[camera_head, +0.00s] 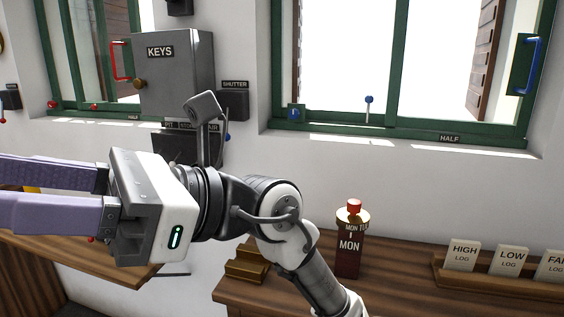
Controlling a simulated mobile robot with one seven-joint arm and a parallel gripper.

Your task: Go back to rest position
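My gripper (50,195) is at the left of the head view, with its white and dark body joined to the grey-and-white arm. Its two long purple fingers point left, and their tips lie outside the frame. I cannot tell how far apart the tips are or whether anything is between them. The arm rises from the bottom centre, bends at the middle, and runs left to the gripper, in front of the wall.
A grey KEYS cabinet (175,75) and a SHUTTER box (233,102) hang behind the arm. A red-topped MON cylinder (349,250) stands on the wooden desk (400,290), close right of the arm. HIGH and LOW cards (462,256) stand further right. Green-framed windows (400,128) line the wall.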

